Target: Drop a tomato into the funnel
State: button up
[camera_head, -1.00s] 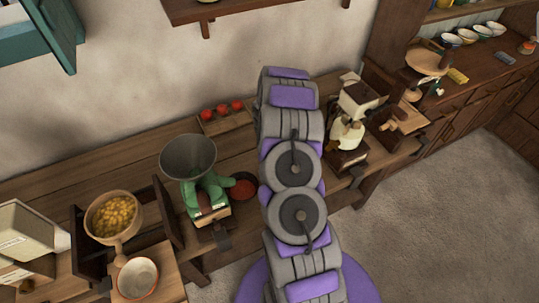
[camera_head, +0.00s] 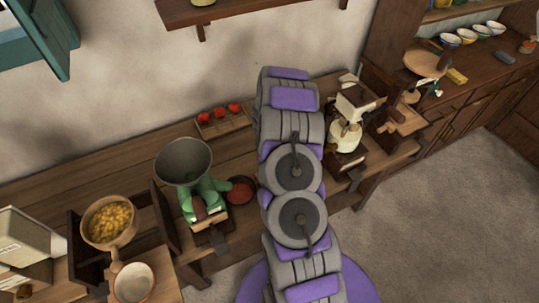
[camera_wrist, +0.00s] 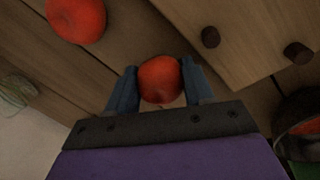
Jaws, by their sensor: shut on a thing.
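My gripper (camera_wrist: 160,85) is shut on a red tomato (camera_wrist: 160,80) in the wrist view, one blue finger on each side of it. In the head view the gripper and held tomato are hidden behind my arm. Another tomato (camera_wrist: 76,18) shows at the wrist view's upper left, apart from the gripper. The wide grey funnel (camera_head: 184,152) stands on top of a green mill (camera_head: 203,194), left of my arm.
A dark bowl with red contents (camera_head: 240,190) sits right of the mill. A wooden bowl of yellow pieces (camera_head: 110,221) and a pale bowl (camera_head: 133,282) stand at left. A cream grinder (camera_head: 346,137) stands right of my arm. Bare bench lies behind the funnel.

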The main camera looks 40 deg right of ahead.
notch_tip(320, 180, up, 9)
jog(key=shift+r+p, duration=0.1)
jog(key=shift+p, duration=0.55)
